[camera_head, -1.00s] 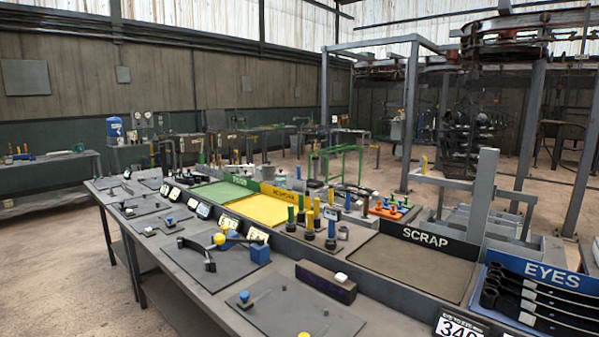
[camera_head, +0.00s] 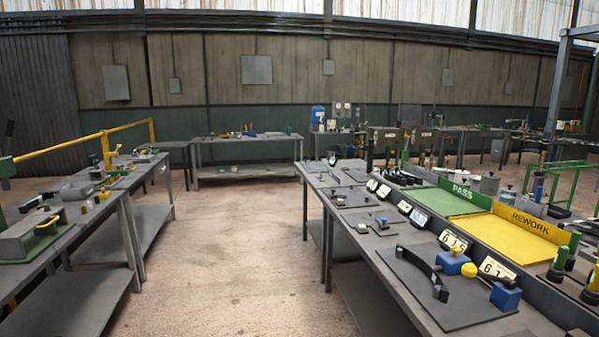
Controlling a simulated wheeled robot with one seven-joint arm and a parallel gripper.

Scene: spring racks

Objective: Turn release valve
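I cannot make out a release valve for certain. A blue tank (camera_head: 318,115) stands on a bench at the back wall, with a small panel of round gauges (camera_head: 342,110) beside it. They are too small and far away to show any valve handle clearly. My gripper and arm are not in view.
A long bench (camera_head: 380,262) on the right carries a green PASS tray (camera_head: 440,201), a yellow REWORK tray (camera_head: 508,240) and dark mats with parts. Another bench (camera_head: 80,262) with a yellow rail (camera_head: 75,142) stands left. Concrete floor (camera_head: 228,240) between them is clear.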

